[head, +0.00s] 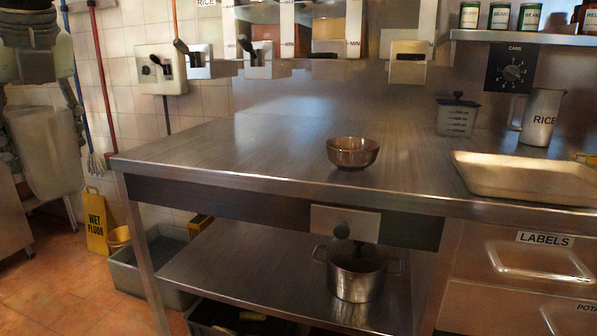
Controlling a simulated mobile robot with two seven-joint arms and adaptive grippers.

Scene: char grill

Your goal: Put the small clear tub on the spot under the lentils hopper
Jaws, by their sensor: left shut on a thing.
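My left gripper (42,115) is at the far left, in front of the tiled wall and left of the counter. It points down and is shut on a pale, see-through tub (45,160), which hangs clear of the counter with its sides between the fingers. A row of hoppers (330,22) hangs over the back of the steel counter (235,160). Their upper parts are cut off by the top edge, and I cannot read a lentils label. No marked spot shows on the counter below them. My right gripper is not in view.
A brown glass bowl (352,152) stands mid-counter. To the right are a lidded measuring container (457,118), a RICE jug (541,117) and a metal tray (525,180). The counter's left half is clear. A yellow wet-floor sign (96,220) stands below at left.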

